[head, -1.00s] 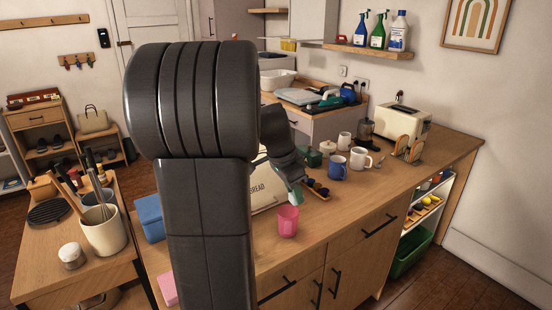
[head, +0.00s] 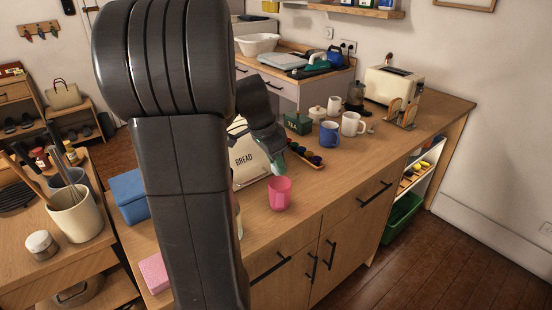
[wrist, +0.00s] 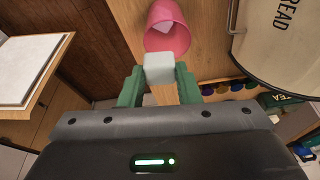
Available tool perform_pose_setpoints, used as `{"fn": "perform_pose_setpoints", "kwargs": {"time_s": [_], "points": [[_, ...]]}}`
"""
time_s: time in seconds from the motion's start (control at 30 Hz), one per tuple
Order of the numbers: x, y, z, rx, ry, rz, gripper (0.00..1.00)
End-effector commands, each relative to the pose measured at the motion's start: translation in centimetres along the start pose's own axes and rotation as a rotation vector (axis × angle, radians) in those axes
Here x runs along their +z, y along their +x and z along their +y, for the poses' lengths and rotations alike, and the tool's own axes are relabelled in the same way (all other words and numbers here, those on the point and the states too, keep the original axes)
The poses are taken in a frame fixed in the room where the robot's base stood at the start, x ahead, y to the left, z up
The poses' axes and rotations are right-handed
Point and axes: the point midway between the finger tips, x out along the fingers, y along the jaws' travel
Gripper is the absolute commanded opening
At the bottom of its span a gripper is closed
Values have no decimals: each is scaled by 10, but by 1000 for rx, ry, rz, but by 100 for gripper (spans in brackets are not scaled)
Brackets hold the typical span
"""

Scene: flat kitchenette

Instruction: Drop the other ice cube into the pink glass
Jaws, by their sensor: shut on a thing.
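The pink glass (head: 280,193) stands upright on the wooden counter in the head view. It also shows at the top of the wrist view (wrist: 181,42), where a pale ice cube (wrist: 168,14) lies inside it. My gripper (wrist: 158,84) is shut on the other ice cube (wrist: 158,67), a whitish block between the green fingertips. In the wrist view the held cube overlaps the near edge of the glass; its height above the rim is hard to tell. In the head view my gripper (head: 279,166) points down just above the glass, and the held cube is hard to make out.
A cream bread bin (head: 247,158) stands close behind the glass. A rack of dark capsules (head: 306,156), a blue mug (head: 329,134) and a white mug (head: 352,124) are farther back right. A blue box (head: 129,196) and pink block (head: 154,272) are left. Counter right of the glass is clear.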

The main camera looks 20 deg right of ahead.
Motion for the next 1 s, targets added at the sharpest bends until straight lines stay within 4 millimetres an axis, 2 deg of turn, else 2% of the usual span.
{"fn": "perform_pose_setpoints", "kwargs": {"time_s": [0.07, 0.3, 0.33, 0.43, 0.47, 0.77, 0.87, 1.0], "points": [[2, 5, 0, 0, 0, 0, 8], [1, 4, 0, 0, 0, 0, 8], [1, 4, 0, 0, 0, 0, 34], [1, 4, 0, 0, 0, 0, 53], [1, 4, 0, 0, 0, 0, 55], [1, 3, 0, -1, 0, 0, 55], [1, -6, -1, -2, 0, 1, 55], [1, -31, -1, -5, 1, 1, 55]]}}
